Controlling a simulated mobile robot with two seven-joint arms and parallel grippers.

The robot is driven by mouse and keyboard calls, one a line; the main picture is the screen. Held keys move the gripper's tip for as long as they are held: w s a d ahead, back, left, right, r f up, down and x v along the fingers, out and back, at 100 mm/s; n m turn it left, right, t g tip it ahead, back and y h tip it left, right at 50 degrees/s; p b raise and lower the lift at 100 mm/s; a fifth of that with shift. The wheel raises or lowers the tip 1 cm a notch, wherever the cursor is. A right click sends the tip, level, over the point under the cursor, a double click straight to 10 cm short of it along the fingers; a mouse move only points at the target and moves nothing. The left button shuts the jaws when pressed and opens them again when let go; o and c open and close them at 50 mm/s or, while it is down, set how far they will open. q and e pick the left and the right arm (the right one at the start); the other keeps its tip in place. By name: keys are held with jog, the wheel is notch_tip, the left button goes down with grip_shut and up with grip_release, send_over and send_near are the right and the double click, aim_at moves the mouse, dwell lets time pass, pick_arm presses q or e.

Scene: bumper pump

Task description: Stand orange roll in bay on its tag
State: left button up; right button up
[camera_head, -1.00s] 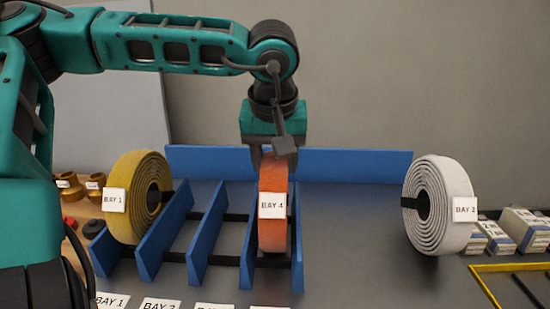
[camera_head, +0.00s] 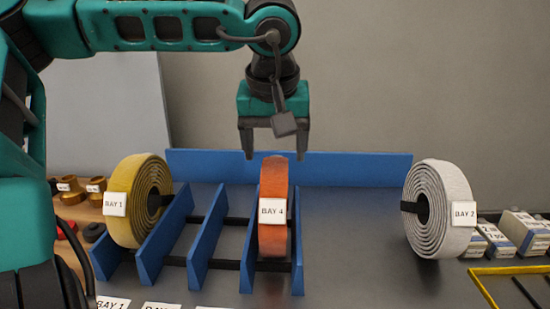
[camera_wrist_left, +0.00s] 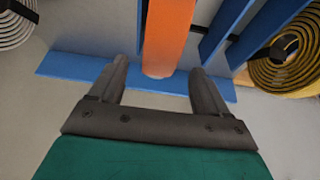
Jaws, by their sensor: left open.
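The orange roll (camera_head: 273,180) stands upright in the rightmost slot of the blue rack (camera_head: 206,231), between two blue dividers. Its tag reads BAY 4. My left gripper (camera_head: 275,156) is open and empty just above the roll's top. In the left wrist view the orange roll (camera_wrist_left: 168,35) lies beyond and between the open fingers (camera_wrist_left: 158,75), not gripped. The label in front of the roll's slot is out of view at the bottom edge. My right gripper is not in view.
A white roll (camera_head: 436,240) tagged BAY 2 stands at the right. A long blue board (camera_head: 350,166) runs behind. Small boxes (camera_head: 522,232) sit at far right.

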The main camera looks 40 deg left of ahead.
pick_arm(q)
jog(key=v, duration=0.8)
jog(key=shift+p, duration=0.35)
